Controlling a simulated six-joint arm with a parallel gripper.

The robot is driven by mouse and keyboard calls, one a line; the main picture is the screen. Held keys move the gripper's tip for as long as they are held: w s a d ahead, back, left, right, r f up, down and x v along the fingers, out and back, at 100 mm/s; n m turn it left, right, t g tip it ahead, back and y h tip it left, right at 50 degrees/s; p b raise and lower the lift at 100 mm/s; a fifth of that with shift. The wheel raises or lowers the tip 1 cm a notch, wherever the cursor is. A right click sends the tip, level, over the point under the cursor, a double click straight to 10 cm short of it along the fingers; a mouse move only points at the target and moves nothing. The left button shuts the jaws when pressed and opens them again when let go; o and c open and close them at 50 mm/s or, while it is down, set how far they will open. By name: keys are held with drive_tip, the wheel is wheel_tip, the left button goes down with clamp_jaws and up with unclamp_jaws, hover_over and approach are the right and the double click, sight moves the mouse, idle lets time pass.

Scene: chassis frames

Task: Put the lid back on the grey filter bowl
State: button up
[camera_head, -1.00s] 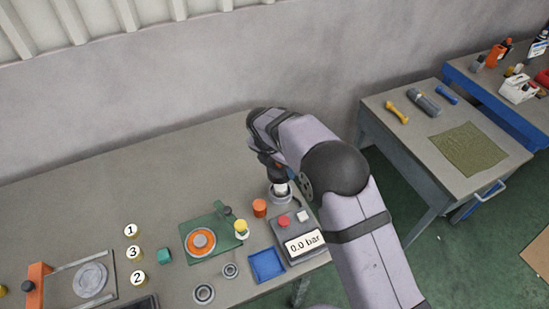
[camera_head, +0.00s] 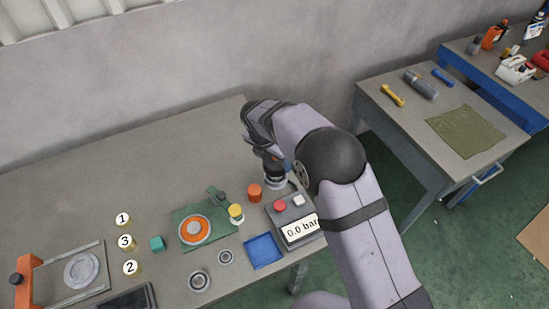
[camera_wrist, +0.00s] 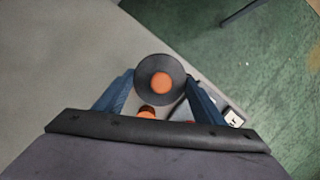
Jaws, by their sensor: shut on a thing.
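My gripper (camera_wrist: 160,90) is shut on a dark round lid (camera_wrist: 147,72) with an orange centre, one blue finger on each side of it. In the head view the lid (camera_head: 273,168) shows as a dark piece under my wrist. Just below it stands the small grey filter bowl (camera_head: 276,184), with something white showing at its top. The lid is over the bowl; I cannot tell whether they touch. In the wrist view the lid hides the bowl.
An orange cylinder (camera_head: 255,193) stands close to the left of the bowl. A grey box reading 0.0 bar (camera_head: 290,209) is just in front. A blue tray (camera_head: 263,251), a green plate (camera_head: 186,215) and loose rings lie to the left and front. The back of the table is clear.

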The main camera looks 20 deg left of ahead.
drive_tip(key=shift+f+b, duration=0.65)
drive_tip(key=shift+f, duration=0.95)
drive_tip(key=shift+p, duration=0.5)
idle(0.3)
drive_tip(key=shift+f+p, duration=0.2)
drive_tip(key=shift+p, duration=0.1)
idle(1.8)
drive_tip(key=o, duration=1.5)
drive_tip(key=shift+o, duration=0.2)
drive_tip(key=shift+r, duration=0.1)
drive_tip(key=shift+r+p, duration=3)
drive_tip(key=shift+r, duration=0.45)
drive_tip(key=shift+c, duration=0.3)
clamp_jaws()
